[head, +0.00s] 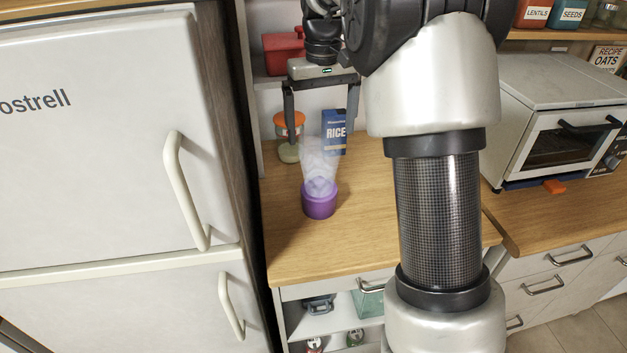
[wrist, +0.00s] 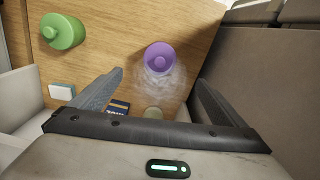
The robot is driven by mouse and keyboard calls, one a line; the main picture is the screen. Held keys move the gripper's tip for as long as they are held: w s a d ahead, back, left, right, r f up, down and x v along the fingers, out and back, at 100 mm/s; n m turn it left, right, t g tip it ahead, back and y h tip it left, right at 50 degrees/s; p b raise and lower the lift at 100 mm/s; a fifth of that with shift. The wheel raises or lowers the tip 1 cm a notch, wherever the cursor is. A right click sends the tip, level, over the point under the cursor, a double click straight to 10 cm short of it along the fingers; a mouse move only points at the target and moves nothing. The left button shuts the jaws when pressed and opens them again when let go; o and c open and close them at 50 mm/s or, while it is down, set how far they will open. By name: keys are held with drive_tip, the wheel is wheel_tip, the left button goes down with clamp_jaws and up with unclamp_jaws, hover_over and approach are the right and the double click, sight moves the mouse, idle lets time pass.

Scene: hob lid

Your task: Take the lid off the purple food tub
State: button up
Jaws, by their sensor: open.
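The purple food tub (head: 319,203) stands upright on the wooden worktop, near its left end, with pale steam above it. In the wrist view its round purple top (wrist: 158,55) shows a smaller round part in the middle, like a lid with a knob. Steam blurs its lower edge there. My gripper (head: 320,115) is open and empty, fingers pointing down, above and behind the tub in the head view.
A blue rice box (head: 335,133) and an orange-topped jar (head: 289,124) stand behind the tub. A fridge (head: 100,130) rises at the left. A green round container (wrist: 62,32) and a small white block (wrist: 62,91) are on the worktop. Wood around the tub is clear.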

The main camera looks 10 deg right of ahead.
hover_over(319, 179)
drive_tip(key=f, duration=1)
drive_tip(key=shift+s+d+b, duration=0.15)
drive_tip(key=shift+s+b, duration=0.2)
drive_tip(key=shift+s, duration=0.05)
drive_tip(key=shift+w+f, duration=0.2)
drive_tip(key=shift+f, duration=1.3)
drive_tip(key=shift+w+f, duration=0.15)
drive_tip(key=shift+f, duration=1.35)
drive_tip(key=shift+c, duration=0.4)
drive_tip(key=c, duration=1.1)
